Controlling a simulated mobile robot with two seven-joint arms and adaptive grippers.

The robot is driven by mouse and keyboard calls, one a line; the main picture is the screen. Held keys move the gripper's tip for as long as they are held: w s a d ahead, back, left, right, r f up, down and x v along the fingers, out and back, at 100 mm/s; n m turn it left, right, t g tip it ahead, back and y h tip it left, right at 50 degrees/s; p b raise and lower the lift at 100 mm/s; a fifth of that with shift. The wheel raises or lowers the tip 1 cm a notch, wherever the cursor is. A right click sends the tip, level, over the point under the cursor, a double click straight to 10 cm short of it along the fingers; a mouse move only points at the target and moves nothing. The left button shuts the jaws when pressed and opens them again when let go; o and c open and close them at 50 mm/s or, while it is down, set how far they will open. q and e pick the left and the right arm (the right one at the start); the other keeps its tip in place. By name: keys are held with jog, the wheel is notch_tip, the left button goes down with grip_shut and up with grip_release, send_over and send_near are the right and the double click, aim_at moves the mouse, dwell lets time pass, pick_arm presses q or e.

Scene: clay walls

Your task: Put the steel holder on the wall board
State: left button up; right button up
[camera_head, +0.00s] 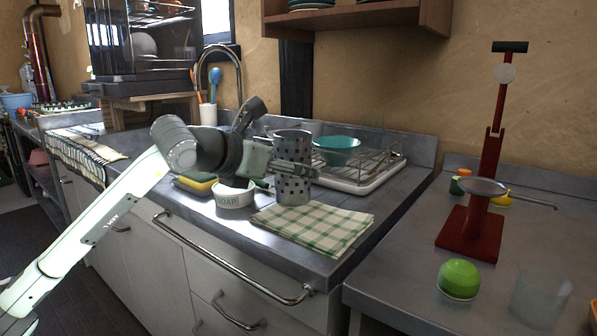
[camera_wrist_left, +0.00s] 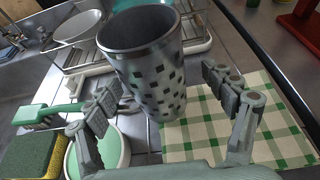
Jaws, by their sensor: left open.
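The steel holder (camera_head: 292,187) is an upright, open-topped cylinder with square holes, standing on the counter beside a checked cloth. In the left wrist view the holder (camera_wrist_left: 152,75) appears between the two spread fingers. My left gripper (camera_head: 296,169) is open, at the holder's side, with a finger crossing in front of it in the head view. Its fingers also show in the left wrist view (camera_wrist_left: 165,92). I cannot tell whether they touch the holder. I cannot make out a wall board for certain. My right gripper is not in view.
A green checked cloth (camera_head: 312,228), a soap bowl (camera_head: 234,198) and a sponge (camera_head: 196,184) lie close by. A dish rack (camera_head: 372,172) with a teal bowl (camera_head: 337,145) stands behind. A red stand (camera_head: 474,225) and a green object (camera_head: 459,278) are on the right counter.

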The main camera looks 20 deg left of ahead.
pick_arm(q)
jog(key=x, duration=0.5)
jog(key=shift+w+a+f, duration=0.2)
jog(key=shift+w+f, duration=0.05)
jog(key=shift+f, duration=0.1)
jog(key=shift+w+d+f, duration=0.15)
jog(key=shift+w+f, duration=0.1)
jog(key=shift+w, duration=0.15)
jog(key=c, duration=1.5)
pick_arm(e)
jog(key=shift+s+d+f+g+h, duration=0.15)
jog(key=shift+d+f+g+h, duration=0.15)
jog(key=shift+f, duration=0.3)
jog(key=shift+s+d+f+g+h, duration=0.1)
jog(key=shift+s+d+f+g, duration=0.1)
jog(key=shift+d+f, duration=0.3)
pick_arm(q)
jog(key=shift+r, duration=0.1)
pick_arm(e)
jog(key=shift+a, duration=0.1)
